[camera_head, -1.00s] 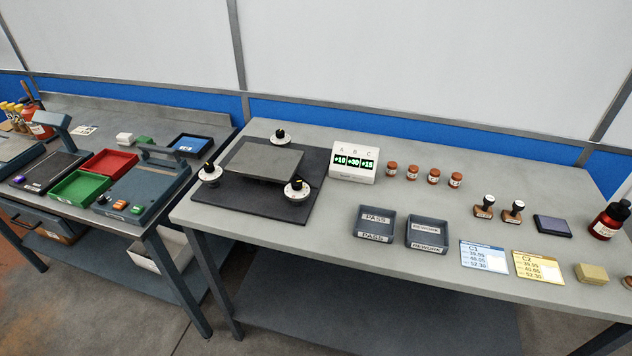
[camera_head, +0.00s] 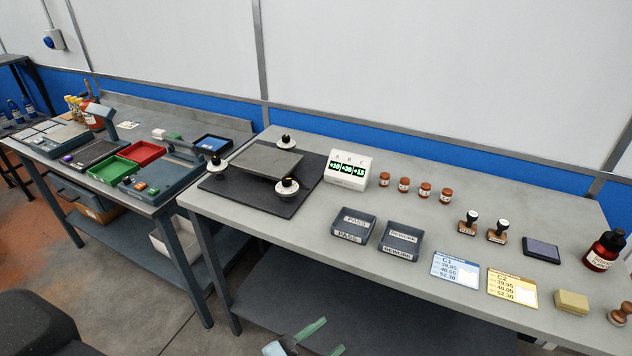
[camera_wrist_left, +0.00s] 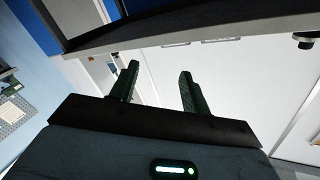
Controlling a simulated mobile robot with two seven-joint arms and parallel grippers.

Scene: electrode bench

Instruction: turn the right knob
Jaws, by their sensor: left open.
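The right knob (camera_head: 287,188) is a white dial with a black top at the front right corner of a grey plate (camera_head: 268,162) on a black mat (camera_head: 238,194). Two similar knobs stand at the left (camera_head: 216,164) and the back (camera_head: 286,142). A white display (camera_head: 347,170) shows green numbers under A, B and C. My left gripper (camera_head: 324,338) is at the bottom edge, in front of the bench and well short of the knobs. Its two fingers are apart and empty, also in the left wrist view (camera_wrist_left: 156,85). My right gripper is out of view.
The PASS tray (camera_head: 353,226) and REWORK tray (camera_head: 400,242) stand near the front edge. Several brown jars (camera_head: 404,185), two stamps (camera_head: 497,230) and cards (camera_head: 455,270) lie to the right. A second bench (camera_head: 165,200) stands at the left.

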